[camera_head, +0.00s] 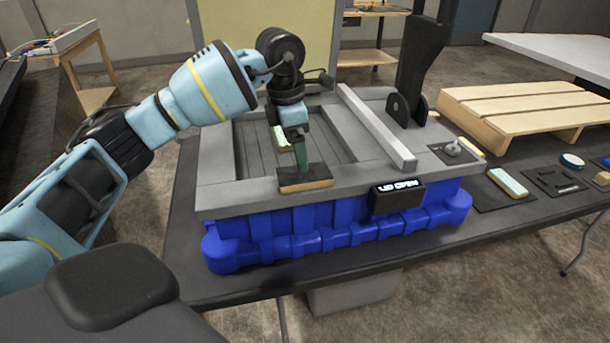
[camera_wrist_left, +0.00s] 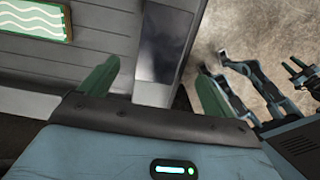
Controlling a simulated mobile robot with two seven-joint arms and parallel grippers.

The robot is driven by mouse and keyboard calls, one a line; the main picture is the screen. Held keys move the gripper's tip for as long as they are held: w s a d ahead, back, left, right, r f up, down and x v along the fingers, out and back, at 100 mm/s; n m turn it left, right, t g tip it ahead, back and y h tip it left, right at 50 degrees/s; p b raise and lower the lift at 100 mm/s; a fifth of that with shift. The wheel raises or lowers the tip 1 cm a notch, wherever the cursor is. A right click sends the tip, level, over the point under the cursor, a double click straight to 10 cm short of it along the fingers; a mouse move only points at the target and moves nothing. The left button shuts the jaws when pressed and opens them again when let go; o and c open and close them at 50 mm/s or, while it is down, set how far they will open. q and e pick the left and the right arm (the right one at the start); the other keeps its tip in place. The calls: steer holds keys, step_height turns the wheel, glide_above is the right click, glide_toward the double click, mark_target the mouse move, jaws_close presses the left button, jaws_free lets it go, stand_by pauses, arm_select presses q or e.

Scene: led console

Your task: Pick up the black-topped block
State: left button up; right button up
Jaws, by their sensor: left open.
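The black-topped block (camera_head: 318,181) has pale wooden sides and sits on the front rim of the grey console in the head view. My left gripper (camera_head: 301,160) points down just over it, its green fingers overlapping the block's top. I cannot tell whether they touch it. In the left wrist view my left gripper (camera_wrist_left: 155,78) is open, with its two green fingers apart. My right gripper is not in view.
A green-and-white wavy block (camera_head: 281,138) lies in the console's slatted recess; it also shows in the left wrist view (camera_wrist_left: 35,18). A raised grey bar (camera_head: 375,125) and black upright (camera_head: 415,60) stand to the right. The console (camera_head: 215,180) rests on a blue base (camera_head: 330,228).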

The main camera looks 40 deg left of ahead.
mark_target(304, 177)
arm_select(q)
steer(key=shift+w+f, duration=0.15)
steer(key=shift+f, duration=0.6)
steer(key=shift+d+f, duration=0.15)
steer(key=shift+f, duration=0.1)
steer(key=f, duration=0.2)
steer(key=w+f, duration=0.1)
steer(key=shift+d+f, duration=0.2)
steer(key=shift+d, duration=0.15)
steer(key=shift+f, duration=0.5)
steer(key=shift+c, duration=0.6)
steer(key=c, duration=1)
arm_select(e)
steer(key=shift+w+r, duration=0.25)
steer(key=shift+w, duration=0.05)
arm_select(q)
steer(key=shift+r, duration=0.1)
